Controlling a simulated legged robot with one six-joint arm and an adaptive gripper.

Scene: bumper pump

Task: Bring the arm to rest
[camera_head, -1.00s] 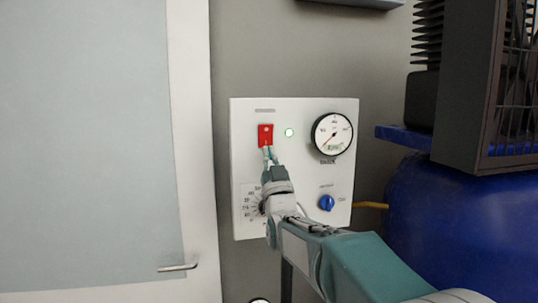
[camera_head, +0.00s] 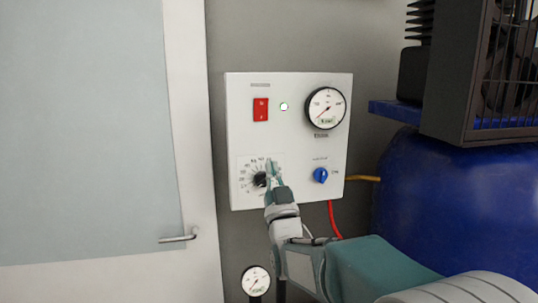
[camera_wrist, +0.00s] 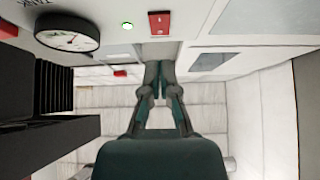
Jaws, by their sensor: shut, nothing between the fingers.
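My gripper (camera_head: 272,167) is in front of the white control panel (camera_head: 300,82) in the head view, over the right part of the black dial knob (camera_head: 259,180) and its scale. Its fingers are together and empty; they also show in the wrist view (camera_wrist: 158,68). Whether the fingertips touch the panel I cannot tell. The arm reaches in from the lower right. The red rocker switch (camera_head: 260,109) is uncovered above the gripper and also shows in the wrist view (camera_wrist: 160,23). A small green light (camera_head: 284,106) is lit beside it.
A round gauge (camera_head: 326,108) and a blue knob (camera_head: 320,175) are on the panel's right side. A blue tank (camera_head: 425,205) with a dark finned unit (camera_head: 470,75) stands at right. A door with a handle (camera_head: 178,236) is at left. A small gauge (camera_head: 255,281) sits low.

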